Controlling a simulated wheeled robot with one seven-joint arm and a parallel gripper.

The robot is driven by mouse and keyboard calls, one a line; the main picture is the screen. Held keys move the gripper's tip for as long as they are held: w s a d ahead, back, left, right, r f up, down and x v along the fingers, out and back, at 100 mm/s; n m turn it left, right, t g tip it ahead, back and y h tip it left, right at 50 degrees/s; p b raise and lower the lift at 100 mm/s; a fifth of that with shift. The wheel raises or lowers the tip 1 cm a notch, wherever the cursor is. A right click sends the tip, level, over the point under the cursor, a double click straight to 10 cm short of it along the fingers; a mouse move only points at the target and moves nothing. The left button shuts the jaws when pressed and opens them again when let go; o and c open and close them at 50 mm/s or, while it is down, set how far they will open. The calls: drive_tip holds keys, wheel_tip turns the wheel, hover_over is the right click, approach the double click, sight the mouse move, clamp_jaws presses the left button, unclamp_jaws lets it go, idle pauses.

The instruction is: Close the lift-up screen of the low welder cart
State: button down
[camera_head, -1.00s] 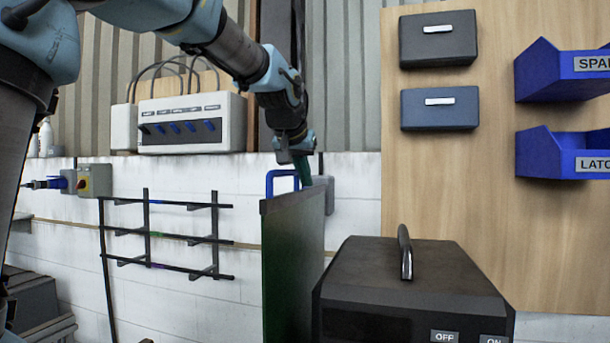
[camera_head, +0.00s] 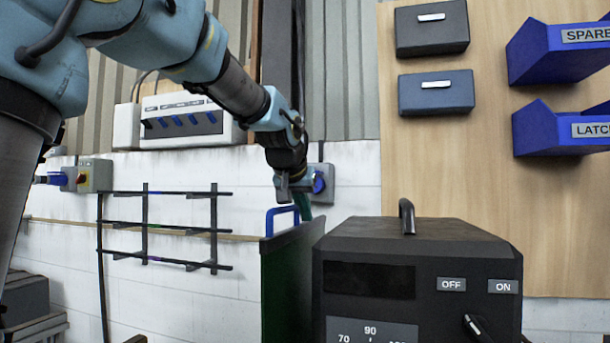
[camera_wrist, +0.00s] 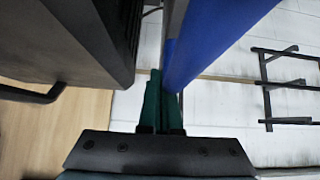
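The lift-up screen (camera_head: 284,270) is a dark green upright panel at the left side of the black welder (camera_head: 420,262) in the head view. Its top edge is near the height of the welder's top, and its lower part runs out of the picture. A blue loop handle (camera_head: 282,212) stands on the top edge. It looms large and close in the wrist view (camera_wrist: 205,45). My gripper (camera_head: 304,206) points down just right of the handle at the screen's top edge. Its green fingers (camera_wrist: 161,103) look closed together, beside the blue bar; contact is unclear.
A black handle (camera_head: 407,215) stands on the welder's top. A wall rack (camera_head: 180,225) and a switch box (camera_head: 320,184) are behind the screen. Blue bins (camera_head: 560,130) and drawers (camera_head: 436,92) hang at right. The space left of the screen is open.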

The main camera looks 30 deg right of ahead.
sight(294, 285)
wheel_tip(294, 285, down, 26)
drive_tip(key=b, duration=1.7)
drive_tip(key=shift+r, duration=0.25)
drive_tip(key=shift+f, duration=0.3)
drive_tip(key=shift+s+f, duration=0.1)
drive_tip(key=shift+f, duration=0.05)
wheel_tip(294, 285, up, 5)
drive_tip(key=p, duration=0.4)
drive_tip(key=shift+r, duration=0.2)
drive_tip(key=b+v, duration=0.1)
drive_tip(key=v, duration=0.8)
drive_tip(key=shift+s+a+r, duration=0.15)
drive_tip(key=shift+a, duration=0.1)
